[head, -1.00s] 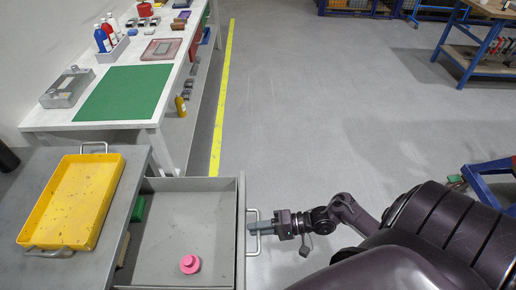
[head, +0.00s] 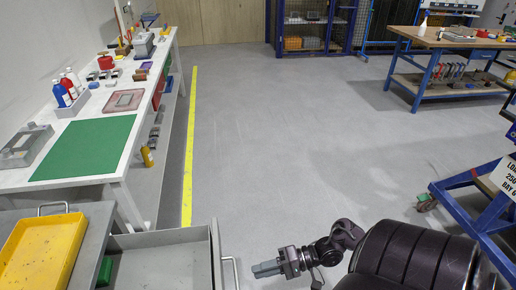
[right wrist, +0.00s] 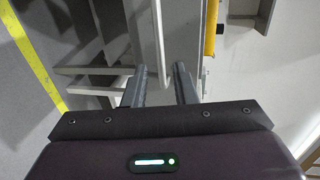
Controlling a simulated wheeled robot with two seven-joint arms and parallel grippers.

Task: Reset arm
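My right gripper (head: 266,269) is beside the open drawer (head: 165,262), just right of its bar handle (head: 233,272), with a small gap between them in the head view. In the right wrist view the two fingers of my right gripper (right wrist: 160,86) are spread apart with nothing held. The bar handle (right wrist: 161,45) shows beyond the fingertips there. My left gripper is not in view. The near part of the drawer is cut off by the picture's lower edge.
A yellow tray (head: 42,250) lies on the grey cabinet left of the drawer. A white workbench with a green mat (head: 85,148) stands behind. A blue cart (head: 470,205) is at the right. The floor (head: 290,140) between is open.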

